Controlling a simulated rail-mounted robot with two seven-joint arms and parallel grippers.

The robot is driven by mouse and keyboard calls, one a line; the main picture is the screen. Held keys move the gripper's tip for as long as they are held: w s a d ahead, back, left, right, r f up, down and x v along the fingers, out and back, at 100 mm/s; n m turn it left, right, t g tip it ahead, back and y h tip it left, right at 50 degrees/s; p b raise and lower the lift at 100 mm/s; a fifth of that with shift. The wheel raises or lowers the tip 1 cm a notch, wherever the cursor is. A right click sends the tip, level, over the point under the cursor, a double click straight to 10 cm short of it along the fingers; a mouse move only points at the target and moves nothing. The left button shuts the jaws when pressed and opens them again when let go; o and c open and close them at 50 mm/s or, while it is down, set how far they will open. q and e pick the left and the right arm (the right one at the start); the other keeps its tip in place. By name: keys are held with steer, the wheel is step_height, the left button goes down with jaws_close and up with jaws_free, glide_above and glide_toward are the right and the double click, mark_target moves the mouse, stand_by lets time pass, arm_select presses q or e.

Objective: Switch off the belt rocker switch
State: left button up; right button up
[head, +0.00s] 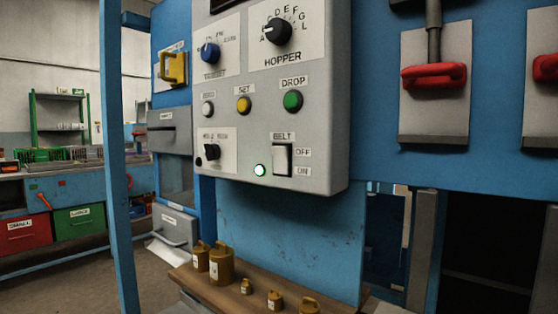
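The belt rocker switch (283,160) is a small white rocker low on the grey control panel (325,120), under the BELT label. The OFF label is beside its upper part and the ON label beside its lower part. Which end is pressed in is too small to tell for certain. A round lamp (260,170) just left of the switch glows pale green. Neither of my grippers shows in the head view, and nothing touches the switch.
Above the switch are zero, yellow SET and green DROP (292,101) buttons, plus HOPPER (278,31) and blue TARGET (210,53) knobs. Red-handled levers (434,75) are at right. Brass weights (221,264) stand on a wooden shelf below. A blue post (117,150) rises at left. Space before the panel looks clear.

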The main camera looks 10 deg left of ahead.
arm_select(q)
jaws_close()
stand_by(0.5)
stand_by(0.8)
